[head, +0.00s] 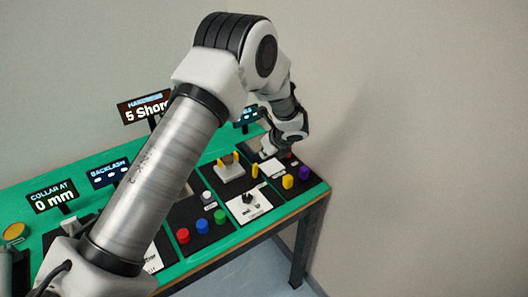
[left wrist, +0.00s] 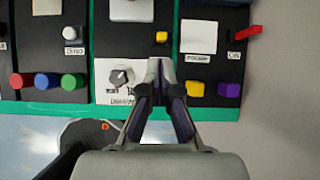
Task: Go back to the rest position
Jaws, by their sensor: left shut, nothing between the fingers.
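My left arm crosses the head view from the lower left, bends at the top and reaches down to the right end of the bench. My left gripper (head: 266,153) is above the panels there and is partly hidden by the wrist. In the left wrist view the left gripper (left wrist: 160,64) has its fingers together and empty. My right gripper is not in view.
The green bench (head: 225,243) holds black panels with red (head: 183,235), blue (head: 202,226) and green (head: 220,216) buttons. Signs, including the collar display (head: 53,196), stand along it. A red lever (left wrist: 247,33) is close right of the gripper. Right of the bench is clear.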

